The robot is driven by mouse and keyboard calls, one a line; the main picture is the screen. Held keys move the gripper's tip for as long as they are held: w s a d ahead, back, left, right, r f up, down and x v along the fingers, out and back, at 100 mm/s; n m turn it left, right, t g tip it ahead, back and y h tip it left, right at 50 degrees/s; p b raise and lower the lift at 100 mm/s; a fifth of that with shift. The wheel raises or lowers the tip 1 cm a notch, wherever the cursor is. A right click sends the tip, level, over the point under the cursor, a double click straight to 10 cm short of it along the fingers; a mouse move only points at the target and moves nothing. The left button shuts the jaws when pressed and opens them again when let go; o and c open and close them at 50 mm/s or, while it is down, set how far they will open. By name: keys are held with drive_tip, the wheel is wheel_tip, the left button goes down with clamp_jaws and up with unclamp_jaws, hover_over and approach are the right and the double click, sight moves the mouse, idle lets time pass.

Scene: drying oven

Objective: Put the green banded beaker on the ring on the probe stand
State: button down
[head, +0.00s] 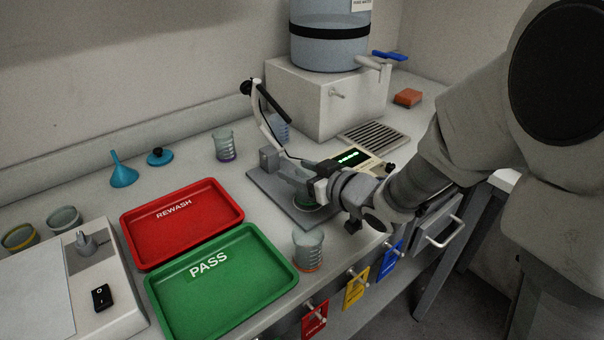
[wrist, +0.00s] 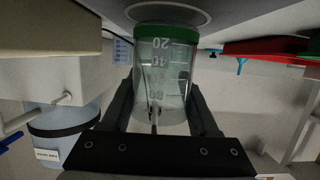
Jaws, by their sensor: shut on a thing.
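My gripper (head: 308,182) is shut on the green banded beaker (wrist: 163,75), with one finger on each side of its clear graduated wall. In the wrist view, which is upside down, the green band is at the beaker's base. The base is right by a grey round disc (wrist: 168,15), which looks like the ring; I cannot tell whether they touch. In the head view the gripper mostly hides the beaker. The probe stand (head: 262,122) has a grey base plate (head: 268,195) and a raised white arm. A thin rod shows at the beaker's mouth in the wrist view.
An orange-banded beaker (head: 308,250) stands close in front of the stand. A purple-banded beaker (head: 224,146) stands behind left. A red REWASH tray (head: 150,240) and a green PASS tray (head: 235,313) lie left. A lit meter (head: 368,165) and a drain grille (head: 375,138) are at right.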

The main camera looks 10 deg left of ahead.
drive_tip(key=shift+f, duration=0.3)
drive_tip(key=shift+f, duration=0.1)
drive_tip(key=shift+c, duration=0.7)
unclamp_jaws()
